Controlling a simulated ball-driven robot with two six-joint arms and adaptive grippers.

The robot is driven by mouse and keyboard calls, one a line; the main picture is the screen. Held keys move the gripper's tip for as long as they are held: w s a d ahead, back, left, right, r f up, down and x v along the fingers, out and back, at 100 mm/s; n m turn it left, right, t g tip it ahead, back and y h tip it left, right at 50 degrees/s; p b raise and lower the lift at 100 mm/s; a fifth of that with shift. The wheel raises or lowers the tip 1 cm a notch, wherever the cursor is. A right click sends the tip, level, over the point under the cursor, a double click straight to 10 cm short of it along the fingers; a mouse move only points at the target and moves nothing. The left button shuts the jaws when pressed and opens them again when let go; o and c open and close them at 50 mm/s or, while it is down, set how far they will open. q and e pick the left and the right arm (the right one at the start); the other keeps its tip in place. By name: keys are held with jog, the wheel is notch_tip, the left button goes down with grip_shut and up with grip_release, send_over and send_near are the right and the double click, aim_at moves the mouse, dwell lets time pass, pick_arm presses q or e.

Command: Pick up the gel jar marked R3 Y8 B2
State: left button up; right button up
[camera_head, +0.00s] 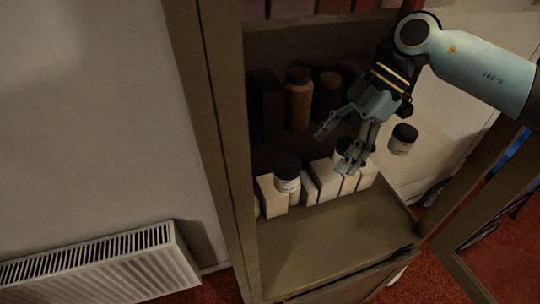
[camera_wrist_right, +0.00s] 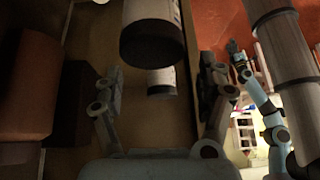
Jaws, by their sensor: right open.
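Three white jars with black lids show in the head view: one at the front left (camera_head: 287,180), one partly behind my right fingers (camera_head: 343,147), and one to the right (camera_head: 403,141). Their label marks are too small to read, so I cannot tell which is R3 Y8 B2. My right gripper (camera_head: 335,151) is open and empty, just above the middle jar. In the right wrist view, a near dark-lidded jar (camera_wrist_right: 152,38) and a farther one (camera_wrist_right: 161,82) appear between its fingers. An arm, seemingly my left, shows there at the right; its gripper (camera_wrist_right: 236,52) is tiny and unclear.
Several pale boxes (camera_head: 272,197) stand among the jars. Brown bottles (camera_head: 299,101) and dark containers stand farther back. The shelf front (camera_head: 325,232) is bare. The cabinet's left post (camera_head: 222,130) and open door frame (camera_head: 462,222) flank the space. A radiator (camera_head: 105,268) is at lower left.

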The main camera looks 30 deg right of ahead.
aim_at(288, 164)
jog(key=shift+d+h, duration=0.4)
jog(key=shift+d, duration=0.25)
jog(key=shift+s+d+r+h+p, duration=0.1)
jog(key=shift+s+d+h+p, duration=0.1)
jog(key=shift+d+h+p, duration=0.15)
jog(key=shift+s+d+h, duration=0.1)
jog(key=shift+s+h, duration=0.1)
jog(key=shift+h, duration=0.05)
jog(key=a+b, duration=0.1)
jog(key=a, duration=0.1)
jog(key=w+a+b, duration=0.1)
jog(key=a, duration=0.1)
jog(key=a+b, duration=0.1)
jog(key=a, duration=0.1)
jog(key=shift+w+a+f, duration=0.25)
jog(key=shift+a, duration=0.55)
jog(key=a+b, duration=0.2)
jog(key=w+a+b, duration=0.1)
jog(key=a, duration=0.1)
jog(key=shift+a+f, duration=0.1)
jog(key=shift+f, duration=0.25)
jog(key=shift+a+f, duration=0.1)
jog(key=shift+f, duration=0.05)
